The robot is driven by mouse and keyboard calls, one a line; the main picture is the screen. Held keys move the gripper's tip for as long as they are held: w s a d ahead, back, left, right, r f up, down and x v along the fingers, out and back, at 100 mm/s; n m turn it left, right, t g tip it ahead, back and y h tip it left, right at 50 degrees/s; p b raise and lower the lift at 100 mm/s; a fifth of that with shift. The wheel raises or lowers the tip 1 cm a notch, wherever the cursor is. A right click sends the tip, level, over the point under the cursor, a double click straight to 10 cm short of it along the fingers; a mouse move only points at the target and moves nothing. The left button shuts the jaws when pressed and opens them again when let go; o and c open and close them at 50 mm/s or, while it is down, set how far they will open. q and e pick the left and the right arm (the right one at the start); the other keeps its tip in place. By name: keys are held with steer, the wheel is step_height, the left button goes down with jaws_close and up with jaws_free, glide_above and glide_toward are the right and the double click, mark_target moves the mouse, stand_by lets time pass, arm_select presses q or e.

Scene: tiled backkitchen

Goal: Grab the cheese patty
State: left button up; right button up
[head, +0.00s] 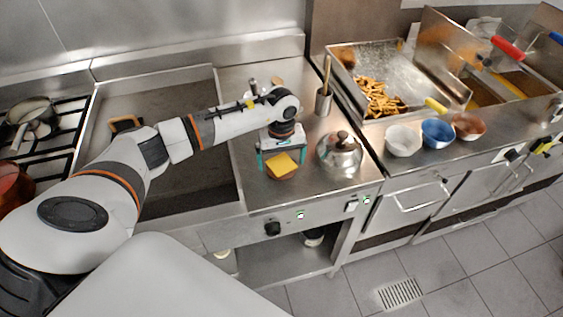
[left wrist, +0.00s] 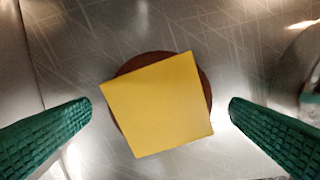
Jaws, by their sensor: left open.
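The cheese patty (head: 282,167) lies on the steel counter to the right of the griddle. It is a brown round patty with a square yellow cheese slice on top. In the left wrist view, the cheese patty (left wrist: 160,105) is in the middle, its cheese slice turned a little. My left gripper (head: 282,158) is above the patty, pointing down. Its green fingers (left wrist: 160,118) are open, one on each side of the patty with a gap to both. It holds nothing. My right gripper is not in view.
White (head: 403,141), blue (head: 437,133) and brown (head: 467,126) bowls sit further right, before the tray of fries (head: 378,98). The griddle (head: 190,180) is left.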

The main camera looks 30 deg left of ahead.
arm_select(q)
steer(key=shift+f, duration=0.75)
steer(key=c, duration=1.1)
steer(key=shift+r, duration=0.1)
